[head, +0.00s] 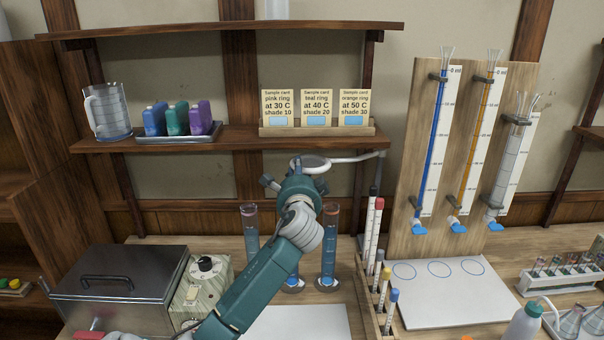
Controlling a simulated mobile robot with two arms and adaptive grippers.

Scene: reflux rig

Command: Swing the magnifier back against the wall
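The magnifier (311,163) is a pale ring lens on a white jointed arm (356,157). The arm runs left from the right end of the lower shelf, and the lens sits in front of that shelf's underside. My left gripper (293,176) is at the left part of the ring, overlapping it in the head view. My own wrist hides the fingertips, so I cannot tell whether they touch or grip the ring. My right gripper is not in view.
Several sample cards (317,107), a jug (108,111) and a tray of coloured bottles (178,132) stand on the lower shelf (224,138). Tall cylinders (329,245) and a rack of tubes (374,290) stand below. A burette board (409,180) is at right, a metal bath (118,285) at left.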

